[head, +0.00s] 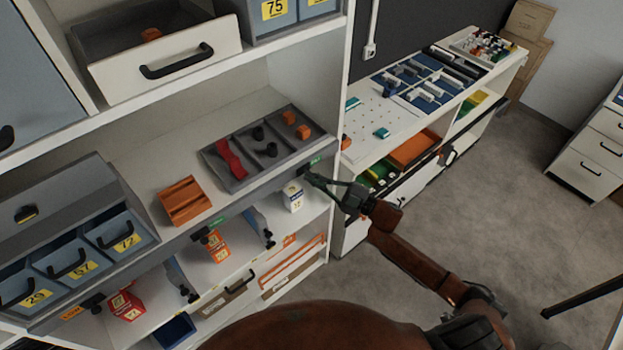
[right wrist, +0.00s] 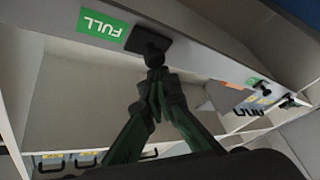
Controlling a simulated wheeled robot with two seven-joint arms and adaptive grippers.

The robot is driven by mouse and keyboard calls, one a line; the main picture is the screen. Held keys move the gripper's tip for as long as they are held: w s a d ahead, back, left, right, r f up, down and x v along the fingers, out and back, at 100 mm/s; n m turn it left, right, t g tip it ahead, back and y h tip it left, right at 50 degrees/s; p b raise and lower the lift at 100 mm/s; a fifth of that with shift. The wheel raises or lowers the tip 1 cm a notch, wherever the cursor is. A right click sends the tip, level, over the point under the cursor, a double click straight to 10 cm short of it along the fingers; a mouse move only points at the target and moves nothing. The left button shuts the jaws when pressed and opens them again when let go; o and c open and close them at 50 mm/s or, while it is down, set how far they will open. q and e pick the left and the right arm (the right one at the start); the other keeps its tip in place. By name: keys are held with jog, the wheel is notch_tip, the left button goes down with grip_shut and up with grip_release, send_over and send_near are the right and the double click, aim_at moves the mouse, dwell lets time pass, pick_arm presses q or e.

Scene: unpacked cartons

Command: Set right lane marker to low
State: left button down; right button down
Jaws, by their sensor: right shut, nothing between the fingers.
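The right lane marker sits on the shelf's front edge at its right end. Its green label (head: 315,160) reads FULL in the right wrist view (right wrist: 102,27). Its black knob (right wrist: 152,46) is beside the label. My right gripper (head: 312,177) reaches in from the right, in front of this marker. In the right wrist view its fingertips (right wrist: 158,82) are together, with nothing held, right at the knob's stem; I cannot tell whether they touch. My left gripper is not in view.
Another green marker (head: 222,218) is in the middle of the same edge, and an orange one (head: 72,312) at the left. A grey tray (head: 240,182) lies on the shelf above. A white carton (head: 292,197) stands below.

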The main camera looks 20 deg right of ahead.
dwell(0.3)
jog(key=w+d+b, duration=0.1)
jog(key=w+d, duration=0.1)
jog(key=d, duration=0.3)
jog(key=shift+d+b, duration=0.4)
jog(key=shift+w, duration=0.1)
notch_tip(320, 180, up, 4)
jog(key=s+a+p, duration=0.2)
jog(key=a+p, duration=0.1)
jog(key=p, duration=0.1)
jog(key=f+b+v, duration=0.1)
jog(key=b+v, duration=0.1)
jog(key=v, duration=0.8)
jog(key=shift+d, duration=0.3)
